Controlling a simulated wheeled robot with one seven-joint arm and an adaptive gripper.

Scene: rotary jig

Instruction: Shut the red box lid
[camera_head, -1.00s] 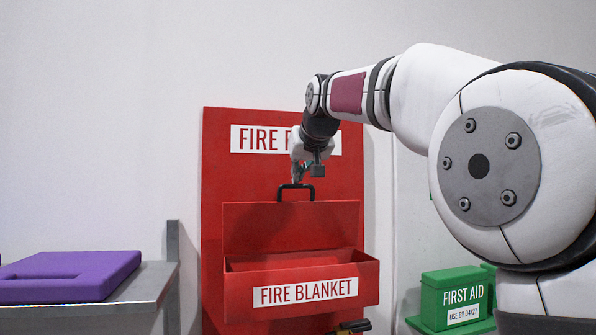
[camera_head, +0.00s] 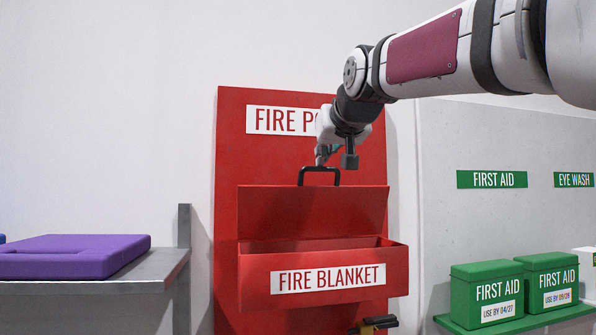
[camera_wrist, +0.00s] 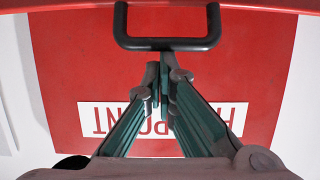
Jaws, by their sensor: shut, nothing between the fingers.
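The red box (camera_head: 258,265), labelled FIRE BLANKET, hangs on a red backboard (camera_head: 228,135). Its red lid (camera_head: 310,212) stands raised behind the box opening, so the box is open. A black handle (camera_head: 319,170) sits on the lid's top edge. My gripper (camera_head: 322,157) is shut and empty, just above the handle in the head view. In the wrist view, the shut fingertips (camera_wrist: 164,70) are close to the bar of the handle (camera_wrist: 168,43). I cannot tell whether they touch it. The lid's edge (camera_wrist: 70,5) shows along the top there.
Green FIRST AID boxes (camera_head: 487,288) stand on a green shelf (camera_head: 530,322) at right. A dark and yellow tool handle (camera_head: 375,325) shows under the red box. The wall above the left shelf is clear.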

